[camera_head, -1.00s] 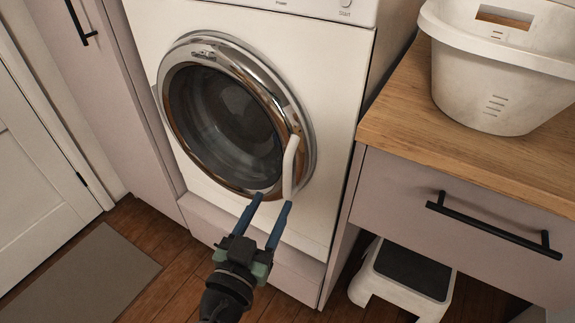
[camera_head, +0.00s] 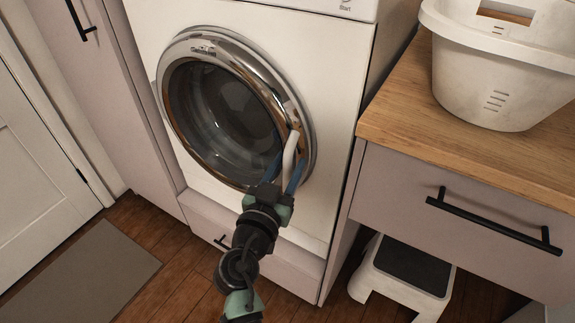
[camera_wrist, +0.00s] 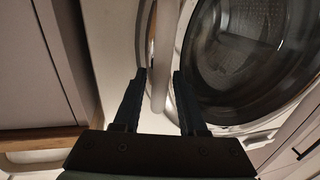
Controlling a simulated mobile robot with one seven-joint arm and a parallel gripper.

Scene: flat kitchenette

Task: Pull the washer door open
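The white washer (camera_head: 330,110) has a round chrome-rimmed door (camera_head: 225,115) with dark glass, which sits shut against the front. Its pale curved handle (camera_head: 289,160) is on the door's right edge. My gripper (camera_head: 285,172) is at the handle, with one blue finger on each side of it. In the wrist view, the handle (camera_wrist: 161,60) runs down between the two open fingers (camera_wrist: 157,85), with a gap visible to the right finger; the left finger is close to it. The door glass (camera_wrist: 255,50) fills the right of that view.
A wooden counter (camera_head: 400,130) with a white basket (camera_head: 495,85) stands to the right, above a drawer with a black handle (camera_head: 490,224). A step stool (camera_head: 405,272) is under it. A grey mat (camera_head: 85,270) lies on the floor at left.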

